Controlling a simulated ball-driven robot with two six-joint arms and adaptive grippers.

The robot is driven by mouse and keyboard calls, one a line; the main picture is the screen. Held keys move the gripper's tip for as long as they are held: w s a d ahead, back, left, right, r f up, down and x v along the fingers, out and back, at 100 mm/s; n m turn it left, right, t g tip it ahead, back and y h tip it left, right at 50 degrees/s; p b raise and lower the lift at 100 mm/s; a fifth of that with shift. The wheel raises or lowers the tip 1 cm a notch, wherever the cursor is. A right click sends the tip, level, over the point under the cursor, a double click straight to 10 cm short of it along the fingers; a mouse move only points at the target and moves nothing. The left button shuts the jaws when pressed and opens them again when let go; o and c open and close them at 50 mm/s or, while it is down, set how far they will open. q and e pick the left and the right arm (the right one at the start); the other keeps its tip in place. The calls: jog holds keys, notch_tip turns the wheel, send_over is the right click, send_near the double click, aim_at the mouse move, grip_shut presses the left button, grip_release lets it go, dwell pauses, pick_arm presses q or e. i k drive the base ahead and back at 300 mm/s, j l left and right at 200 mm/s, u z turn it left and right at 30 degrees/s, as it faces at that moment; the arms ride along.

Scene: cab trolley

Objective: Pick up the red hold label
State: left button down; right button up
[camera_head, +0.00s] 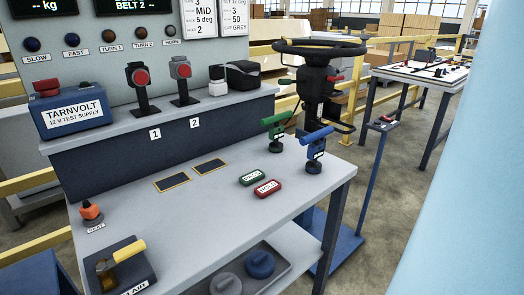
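The red hold label (267,188) lies flat on the light grey tabletop (205,230), towards its right side. It is a small rounded red tag with a pale face reading HOLD. A similar green label (252,177) lies just behind and to the left of it, very close. Nothing covers the red label. Neither of my grippers shows in the head view.
Green (274,134) and blue (315,150) handled devices stand behind the labels. Two yellow-edged dark rectangles (172,182) lie to the left. A yellow-handled unit (120,270) sits at front left. A pale blue surface (465,210) blocks the right.

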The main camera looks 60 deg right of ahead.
aim_at(263, 191)
jog(key=z, duration=1.75)
jog(key=l, duration=0.25)
jog(key=i+l, duration=0.15)
jog(key=l, duration=0.1)
